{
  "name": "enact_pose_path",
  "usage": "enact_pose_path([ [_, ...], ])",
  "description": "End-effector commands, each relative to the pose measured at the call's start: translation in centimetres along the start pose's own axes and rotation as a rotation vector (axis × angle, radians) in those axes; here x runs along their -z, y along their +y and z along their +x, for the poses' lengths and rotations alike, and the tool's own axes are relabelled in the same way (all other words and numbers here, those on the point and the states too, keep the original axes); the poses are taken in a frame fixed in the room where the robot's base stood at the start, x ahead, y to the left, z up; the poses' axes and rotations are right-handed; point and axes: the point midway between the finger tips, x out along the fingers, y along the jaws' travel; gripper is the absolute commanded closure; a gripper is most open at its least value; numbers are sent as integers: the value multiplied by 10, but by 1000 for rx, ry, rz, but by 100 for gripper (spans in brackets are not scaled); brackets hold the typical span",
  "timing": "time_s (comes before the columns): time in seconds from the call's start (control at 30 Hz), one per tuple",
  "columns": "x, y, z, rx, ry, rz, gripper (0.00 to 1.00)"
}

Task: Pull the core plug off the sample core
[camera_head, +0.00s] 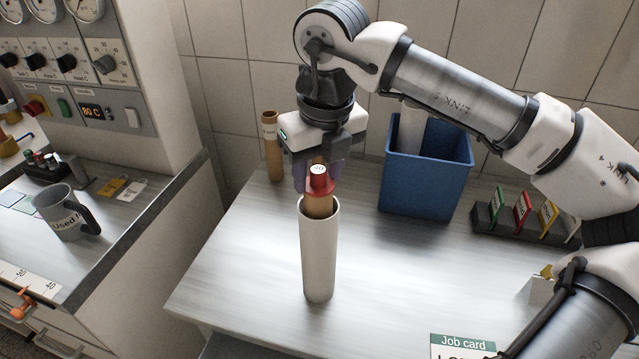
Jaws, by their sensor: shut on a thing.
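A white paper roll (318,255) stands upright near the front of the steel bench. Its brown sample core (318,207) sticks up out of the roll's open top. The red core plug (319,186), with a pale marked top, sits at the upper end of the core. I see no gap between plug and core. My gripper (318,176) points down from above, with its fingers on either side of the plug. It is shut on the plug. The fingers hide part of the plug's sides.
A brown tube (271,146) stands at the back left of the bench. A blue bin (425,185) holding a white roll is at the back right. A rack (522,221) with coloured cards is further right. A job card (462,345) is at the front. A grey mug (66,212) stands on the left counter.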

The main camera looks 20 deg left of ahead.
Motion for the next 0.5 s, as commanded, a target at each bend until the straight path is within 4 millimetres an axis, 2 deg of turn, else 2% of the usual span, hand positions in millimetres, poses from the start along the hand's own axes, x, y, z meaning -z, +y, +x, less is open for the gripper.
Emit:
enact_pose_path([
  [0.5,-4,0,-22,1,0,1,77],
])
